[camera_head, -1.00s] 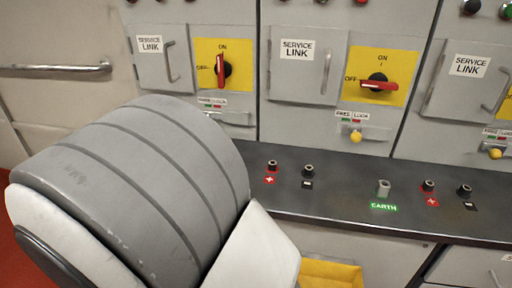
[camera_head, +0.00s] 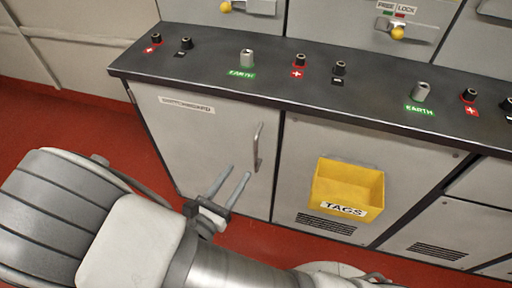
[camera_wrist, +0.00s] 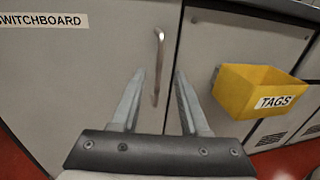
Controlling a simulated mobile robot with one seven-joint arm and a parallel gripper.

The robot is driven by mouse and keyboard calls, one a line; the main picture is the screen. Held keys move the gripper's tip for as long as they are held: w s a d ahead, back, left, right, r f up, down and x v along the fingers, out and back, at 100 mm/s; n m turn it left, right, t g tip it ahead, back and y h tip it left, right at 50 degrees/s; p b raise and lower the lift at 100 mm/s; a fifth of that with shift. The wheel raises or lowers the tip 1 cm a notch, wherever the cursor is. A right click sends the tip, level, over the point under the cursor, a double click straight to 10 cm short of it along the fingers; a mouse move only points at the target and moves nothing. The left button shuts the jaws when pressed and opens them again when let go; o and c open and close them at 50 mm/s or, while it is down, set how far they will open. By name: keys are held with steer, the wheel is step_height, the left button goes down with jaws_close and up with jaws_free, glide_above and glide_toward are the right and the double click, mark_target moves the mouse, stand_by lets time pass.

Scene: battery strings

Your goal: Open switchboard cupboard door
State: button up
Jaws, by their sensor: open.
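The switchboard cupboard door (camera_head: 200,135) is a grey panel below the bench, with a label reading SWITCHBOARD in the wrist view (camera_wrist: 40,20). It looks shut. Its upright metal bar handle (camera_head: 258,147) is near the door's right edge. My gripper (camera_head: 236,176) is open, with its two fingers pointing toward the door, a little left of and below the handle in the head view. Nothing is held, and I see no contact with the handle.
A yellow TAGS bin (camera_head: 345,188) is fixed on the panel to the right of the door. The dark bench top (camera_head: 210,60) with several terminals overhangs the door. Red floor (camera_head: 60,120) is open at the left.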

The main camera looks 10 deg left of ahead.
mark_target(255, 148)
steer(key=b+x, duration=0.2)
steer(key=x, duration=0.8)
steer(key=shift+w, duration=0.3)
jaws_close()
stand_by(0.9)
